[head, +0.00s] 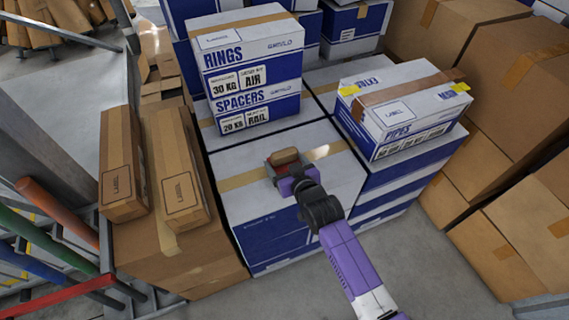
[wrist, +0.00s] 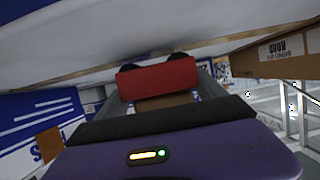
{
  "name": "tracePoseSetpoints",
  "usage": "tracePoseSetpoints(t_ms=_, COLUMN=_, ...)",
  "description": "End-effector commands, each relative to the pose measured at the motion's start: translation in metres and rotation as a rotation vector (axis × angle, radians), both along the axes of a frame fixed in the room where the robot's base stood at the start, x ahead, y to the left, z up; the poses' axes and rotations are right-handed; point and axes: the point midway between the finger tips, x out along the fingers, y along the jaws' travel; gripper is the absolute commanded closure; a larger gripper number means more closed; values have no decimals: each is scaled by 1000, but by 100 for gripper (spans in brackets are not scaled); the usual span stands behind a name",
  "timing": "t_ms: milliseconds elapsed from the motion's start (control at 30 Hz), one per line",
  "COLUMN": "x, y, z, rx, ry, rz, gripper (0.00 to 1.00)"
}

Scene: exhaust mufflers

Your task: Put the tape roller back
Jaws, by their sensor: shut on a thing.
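My gripper (head: 284,167) is shut on the tape roller, a small red and brown tool (head: 285,156). It is over the white top of a low blue-and-white box (head: 325,181), near the stacked RINGS and SPACERS boxes. In the wrist view the tape roller (wrist: 157,77) shows as a red block between my gripper's grey fingers, with two dark rounded parts beyond it and brown below. The white surface beyond is very close; I cannot tell whether the roller touches it.
The RINGS box (head: 252,58) on the SPACERS box (head: 255,109) stands behind my gripper. A PIPES box (head: 402,112) with brown tape stands to the right. Tall brown boxes (head: 180,187) stand left, beside a rack with coloured pipes (head: 58,215). Grey floor (head: 425,250) is clear in front.

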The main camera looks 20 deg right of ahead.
Motion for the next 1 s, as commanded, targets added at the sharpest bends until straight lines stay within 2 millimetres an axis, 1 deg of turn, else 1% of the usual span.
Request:
tracePoseSetpoints(t_ms=100, x=1, y=0, z=-7, rx=0, ry=-3, rz=0, gripper=71)
tracePoseSetpoints(t_ms=333, x=1, y=0, z=-7, rx=0, ry=-3, rz=0, gripper=71)
tracePoseSetpoints(t_ms=467, x=1, y=0, z=-11, rx=0, ry=-3, rz=0, gripper=71)
tracePoseSetpoints(t_ms=500, x=0, y=0, z=-10, rx=0, ry=-1, rz=0, gripper=14)
tracePoseSetpoints(t_ms=567, x=0, y=0, z=-10, rx=0, ry=-1, rz=0, gripper=3)
tracePoseSetpoints(t_ms=600, x=0, y=0, z=-10, rx=0, ry=-1, rz=0, gripper=0)
tracePoseSetpoints(t_ms=800, x=0, y=0, z=-10, rx=0, ry=-1, rz=0, gripper=0)
tracePoseSetpoints(t_ms=900, x=0, y=0, z=-6, rx=0, ry=-2, rz=0, gripper=0)
tracePoseSetpoints(t_ms=1000, x=-9, y=0, z=-4, rx=0, ry=-1, rz=0, gripper=0)
